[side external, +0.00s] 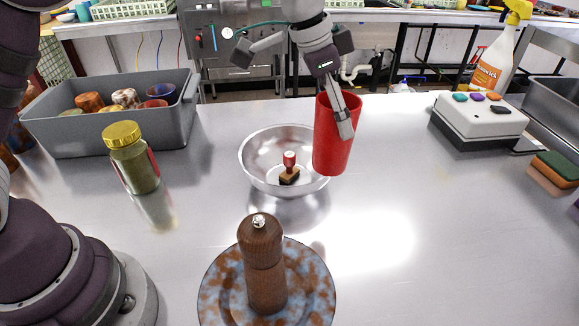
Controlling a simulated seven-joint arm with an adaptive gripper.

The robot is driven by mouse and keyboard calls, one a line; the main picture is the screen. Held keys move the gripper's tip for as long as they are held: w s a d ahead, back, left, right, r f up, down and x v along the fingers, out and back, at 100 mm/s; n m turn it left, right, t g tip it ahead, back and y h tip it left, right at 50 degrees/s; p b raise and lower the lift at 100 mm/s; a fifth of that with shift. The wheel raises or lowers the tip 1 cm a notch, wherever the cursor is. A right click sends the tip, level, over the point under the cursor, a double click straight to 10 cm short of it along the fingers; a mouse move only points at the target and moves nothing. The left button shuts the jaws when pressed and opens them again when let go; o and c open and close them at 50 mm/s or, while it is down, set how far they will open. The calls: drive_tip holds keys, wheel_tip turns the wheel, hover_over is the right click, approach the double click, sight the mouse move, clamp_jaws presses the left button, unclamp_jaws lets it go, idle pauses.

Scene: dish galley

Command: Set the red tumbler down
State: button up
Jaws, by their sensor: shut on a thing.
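The red tumbler (331,145) is upright with a slight tilt, in front of and overlapping the right rim of the metal bowl (255,160) in the side external view. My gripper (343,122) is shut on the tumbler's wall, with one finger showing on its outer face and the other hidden. The tumbler's bottom appears above the table (400,200), but I cannot tell the exact height. Whether it touches the bowl's rim is also unclear.
A stamp (289,170) sits in the bowl. A pepper mill (263,265) stands on a speckled plate (215,290) in front. A jar (132,160) and a grey bin (60,135) of cups are left. A button box (470,120) is right. The table's right middle is clear.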

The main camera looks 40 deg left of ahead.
drive_tip(key=s+a+r+n+t+y, duration=0.1)
drive_tip(key=s+a+n+y, duration=0.25)
drive_tip(key=a+n, duration=0.7)
drive_tip(key=s+a+f+n+y, duration=0.1)
drive_tip(key=s+a+f+n, duration=0.1)
drive_tip(key=s+a+f, duration=0.35)
drive_tip(key=s+a+f+n+y, duration=0.1)
drive_tip(key=s+a+f+n, duration=0.15)
drive_tip(key=a, duration=0.55)
drive_tip(key=shift+m+h, duration=0.25)
drive_tip(key=shift+m, duration=0.05)
drive_tip(key=shift+w+a+f, duration=0.8)
drive_tip(key=shift+w+a, duration=0.05)
drive_tip(key=shift+w, duration=1.45)
drive_tip(key=shift+w+a+f, duration=0.75)
drive_tip(key=shift+w+a, duration=0.1)
drive_tip(key=shift+w, duration=1.4)
drive_tip(key=shift+w+a+f, duration=0.8)
drive_tip(key=shift+w+a, duration=0.05)
drive_tip(key=shift+w, duration=1.45)
drive_tip(key=shift+f, duration=0.2)
drive_tip(key=o, duration=1.2)
drive_tip(key=shift+c, duration=0.2)
drive_tip(key=shift+r, duration=0.1)
